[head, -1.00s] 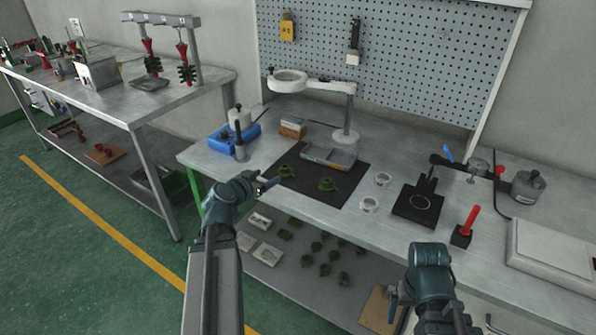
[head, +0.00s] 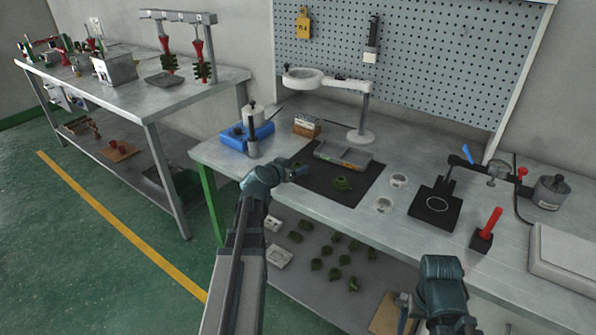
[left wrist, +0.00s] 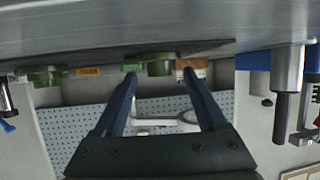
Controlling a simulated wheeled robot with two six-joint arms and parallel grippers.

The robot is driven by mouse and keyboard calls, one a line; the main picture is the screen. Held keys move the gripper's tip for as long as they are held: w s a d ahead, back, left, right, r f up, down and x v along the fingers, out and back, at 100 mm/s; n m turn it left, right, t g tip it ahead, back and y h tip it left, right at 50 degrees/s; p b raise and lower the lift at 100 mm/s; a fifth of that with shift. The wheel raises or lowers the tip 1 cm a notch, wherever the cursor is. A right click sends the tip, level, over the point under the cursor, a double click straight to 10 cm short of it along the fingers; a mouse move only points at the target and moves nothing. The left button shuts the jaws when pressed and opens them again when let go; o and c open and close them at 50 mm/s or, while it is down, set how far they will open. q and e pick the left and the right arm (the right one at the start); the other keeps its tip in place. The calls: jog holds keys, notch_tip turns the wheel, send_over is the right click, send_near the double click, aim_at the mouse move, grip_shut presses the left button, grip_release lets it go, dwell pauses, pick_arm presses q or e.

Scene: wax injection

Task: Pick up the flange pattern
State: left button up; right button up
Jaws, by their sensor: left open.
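Two green flange patterns are on the black mat (head: 318,193) on the bench. The other flange pattern (head: 296,164) is at the mat's left part, partly hidden behind my left gripper (head: 301,173). In the left wrist view, the picture is turned over, and a flange pattern (left wrist: 158,65) shows between and beyond the tips of my open left gripper (left wrist: 157,78). Another flange pattern (left wrist: 44,75) is off to the left there. My right gripper (head: 403,308) is low at the bench front; its jaws are unclear.
A grey divided tray (head: 342,156) lies at the mat's back. A ring-lamp stand (head: 361,135) is behind.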

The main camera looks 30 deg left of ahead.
pick_arm(q)
jog(key=x, duration=0.2)
jog(key=shift+w+f+b, duration=0.2)
jog(key=shift+b, duration=0.15)
jog(key=shift+r, duration=0.1)
jog(key=shift+c, duration=0.4)
grip_shut()
